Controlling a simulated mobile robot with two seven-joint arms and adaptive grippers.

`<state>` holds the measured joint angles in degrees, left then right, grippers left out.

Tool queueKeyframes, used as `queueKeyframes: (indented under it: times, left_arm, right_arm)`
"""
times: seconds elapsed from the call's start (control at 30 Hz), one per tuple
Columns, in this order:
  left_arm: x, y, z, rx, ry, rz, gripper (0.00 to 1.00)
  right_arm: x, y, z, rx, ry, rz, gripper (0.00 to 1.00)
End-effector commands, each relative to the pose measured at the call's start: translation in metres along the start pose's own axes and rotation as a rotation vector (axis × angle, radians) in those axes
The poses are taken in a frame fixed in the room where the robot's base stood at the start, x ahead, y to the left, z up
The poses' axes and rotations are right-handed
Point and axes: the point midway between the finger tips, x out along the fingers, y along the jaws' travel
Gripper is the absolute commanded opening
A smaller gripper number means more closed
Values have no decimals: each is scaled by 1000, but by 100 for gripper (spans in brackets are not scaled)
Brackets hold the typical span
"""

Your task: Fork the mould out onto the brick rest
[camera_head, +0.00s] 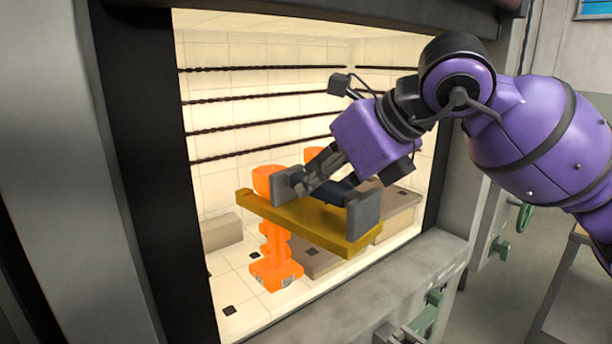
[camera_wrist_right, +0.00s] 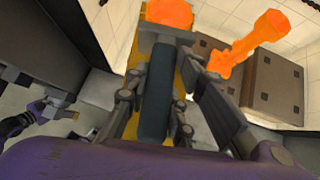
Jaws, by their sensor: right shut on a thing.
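My right gripper (camera_head: 325,201) is inside the lit furnace opening, shut on the dark handle (camera_wrist_right: 154,100) of a yellow fork (camera_head: 318,226). An orange glowing mould (camera_head: 276,270) stands on the pale furnace floor. More orange (camera_head: 316,153) shows behind my gripper. The wrist view shows one orange top (camera_wrist_right: 168,12) beyond the fork and a flared orange piece (camera_wrist_right: 262,32) to its right. My left gripper (camera_wrist_right: 58,110) seems to show small in the wrist view, its jaws unclear.
Brown-grey blocks (camera_head: 398,217) stand on the furnace floor to the right, with another low block (camera_head: 222,231) at left. Dark heating coils (camera_head: 250,98) line the walls. The dark left jamb (camera_head: 150,180) and grey front sill (camera_head: 370,290) bound the opening.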

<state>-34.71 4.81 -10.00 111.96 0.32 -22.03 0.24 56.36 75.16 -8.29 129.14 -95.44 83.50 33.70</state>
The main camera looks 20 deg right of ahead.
Motion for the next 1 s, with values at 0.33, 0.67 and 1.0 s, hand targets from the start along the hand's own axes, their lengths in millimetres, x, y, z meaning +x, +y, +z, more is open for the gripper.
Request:
queueKeyframes:
  times: [0.33, 0.67, 1.0]
  left_arm:
    - [0, 0, -4, 0, 8, 0, 40]
    - [0, 0, -4, 1, 8, 0, 40]
    - [0, 0, -4, 1, 9, 0, 40]
  right_arm:
    - [-25, 0, -20, -1, -6, -4, 0]
    - [-46, 0, -40, 0, -6, -3, 0]
    - [-69, 0, -61, 1, -6, -2, 0]
